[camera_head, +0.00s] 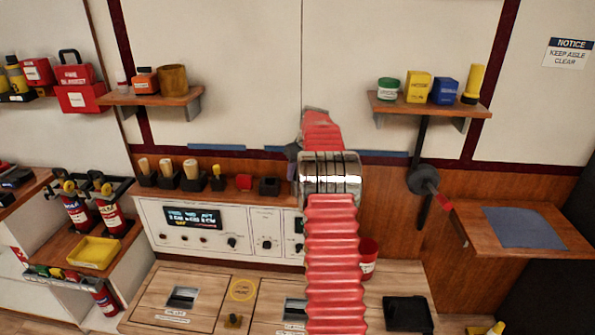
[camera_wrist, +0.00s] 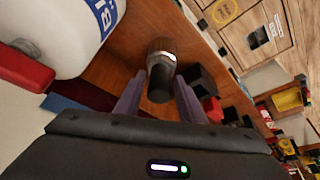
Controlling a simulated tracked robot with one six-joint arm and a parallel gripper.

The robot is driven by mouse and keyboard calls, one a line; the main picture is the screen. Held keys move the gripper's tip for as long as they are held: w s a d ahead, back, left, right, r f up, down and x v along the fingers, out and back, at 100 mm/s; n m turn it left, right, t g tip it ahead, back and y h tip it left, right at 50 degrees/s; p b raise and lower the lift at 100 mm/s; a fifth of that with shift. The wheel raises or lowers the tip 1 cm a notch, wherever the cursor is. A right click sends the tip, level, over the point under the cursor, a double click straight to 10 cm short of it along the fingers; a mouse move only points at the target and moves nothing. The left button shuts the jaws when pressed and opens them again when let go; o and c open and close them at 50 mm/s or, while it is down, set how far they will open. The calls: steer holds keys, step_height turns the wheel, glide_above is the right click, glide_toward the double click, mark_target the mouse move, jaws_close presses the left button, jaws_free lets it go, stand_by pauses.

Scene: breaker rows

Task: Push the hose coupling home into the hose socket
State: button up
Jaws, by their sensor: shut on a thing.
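My gripper (camera_wrist: 159,88) shows in the wrist view with two purple-grey fingers. They are shut on a short dark cylinder with a silver ring and a brownish far end, which looks like the hose coupling (camera_wrist: 161,66). It points away from the camera, in front of a brown wood surface. I cannot tell whether its far end touches anything. In the head view my red ribbed arm hides most of the gripper and the coupling. I cannot make out the hose socket in either view.
In the head view, a wall lever (camera_head: 422,180) and a shelf (camera_head: 425,105) stand right of my arm. A control panel (camera_head: 205,237) is left.

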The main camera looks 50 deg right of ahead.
steer(key=shift+f, duration=0.3)
steer(key=o, duration=1.3)
steer(key=shift+f, duration=0.1)
steer(key=v, duration=1.3)
steer(key=shift+s+r, duration=0.2)
steer(key=shift+r, duration=0.1)
